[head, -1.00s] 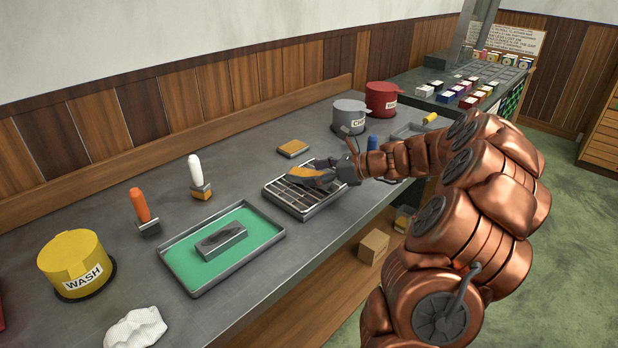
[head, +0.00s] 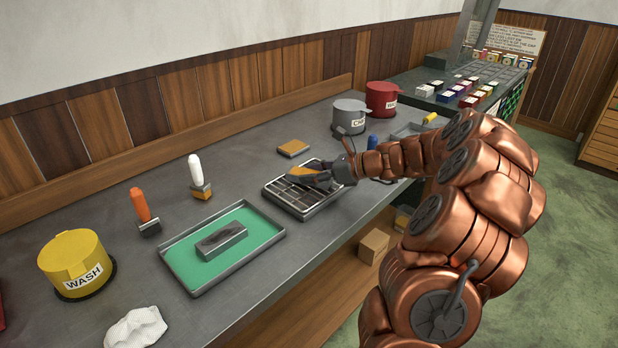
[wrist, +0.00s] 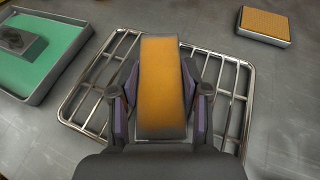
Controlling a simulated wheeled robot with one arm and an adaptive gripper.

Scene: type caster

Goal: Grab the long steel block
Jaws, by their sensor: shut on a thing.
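A long block (wrist: 162,85) with an orange-brown top face and grey edges sits between the fingers of my gripper (wrist: 161,105). My gripper is shut on it, with a finger on each long side. I cannot tell whether the block still touches the rack. A grey block with a dark top (head: 221,241) lies apart, in the green-lined tray (head: 190,277).
An orange-topped pad (head: 293,148) lies behind the rack. Grey (head: 348,118) and red (head: 382,98) pots stand at the back right. A yellow WASH pot (head: 75,262), orange- and white-handled tools and a white cloth (head: 135,329) are on the left.

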